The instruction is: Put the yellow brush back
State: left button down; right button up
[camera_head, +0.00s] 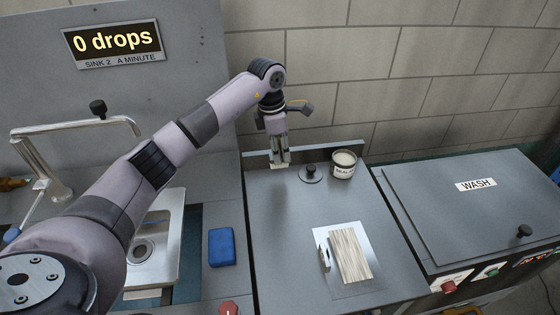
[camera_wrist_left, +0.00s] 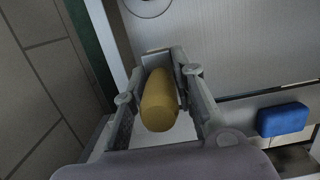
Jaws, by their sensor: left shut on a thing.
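My left gripper (camera_head: 280,163) is at the back edge of the grey counter, near the wall. In the left wrist view its fingers (camera_wrist_left: 160,95) are shut around a yellow rounded handle (camera_wrist_left: 159,103), which looks like the yellow brush. The handle's blunt end faces the camera. The rest of it is hidden behind the fingers and foreshortened. In the head view the brush can hardly be made out; only a small pale bit (camera_head: 278,166) shows at the fingertips. Whether it touches the counter, I cannot tell. My right gripper is not in view.
A round black knob (camera_head: 310,173) and a labelled jar (camera_head: 344,165) stand just right of my gripper. A plate (camera_head: 366,291) with a pale striped block lies in front. A blue sponge (camera_head: 221,248) lies beside the sink (camera_head: 171,215). The counter's middle is clear.

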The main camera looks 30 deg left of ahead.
pick_arm(q)
notch_tip(320, 180, down, 4)
jog(key=shift+f+p, duration=0.25)
jog(key=shift+p, duration=0.2)
jog(key=shift+f, duration=0.35)
jog(key=shift+f, duration=0.2)
jog(key=c, duration=1.3)
grip_release()
